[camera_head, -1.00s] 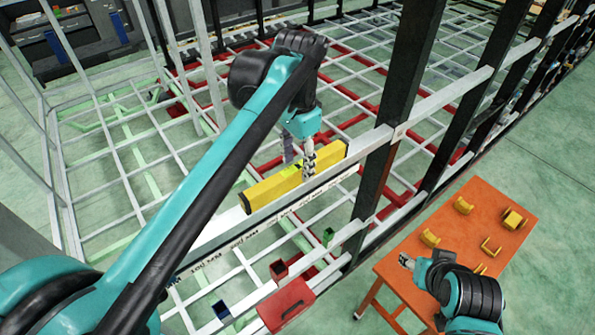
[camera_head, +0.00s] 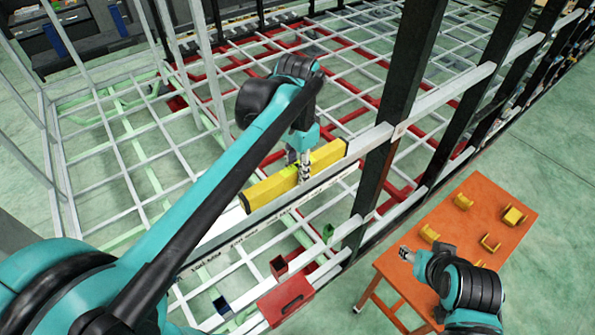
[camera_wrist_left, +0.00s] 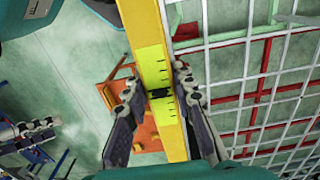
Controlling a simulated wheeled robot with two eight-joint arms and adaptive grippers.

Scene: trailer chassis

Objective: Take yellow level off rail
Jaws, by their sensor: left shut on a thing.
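The yellow level (camera_head: 270,188) lies along the top of the white rail (camera_head: 240,233), left of a black post. It still appears to be against the rail; any small gap cannot be made out. My left gripper (camera_head: 303,165) comes down from above and is shut on the level near its middle. In the left wrist view the level (camera_wrist_left: 156,60) runs between the two fingers (camera_wrist_left: 158,92), one on each side. My right gripper (camera_head: 405,254) is near the left edge of the orange table, apart from the level; its finger gap is too small to read.
The orange table (camera_head: 468,235) at lower right holds several yellow parts. A red box (camera_head: 285,300) and small red, green and blue cups sit below the rail. The black post (camera_head: 395,110) stands close to the level's right end. The chassis grid (camera_head: 130,160) lies behind.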

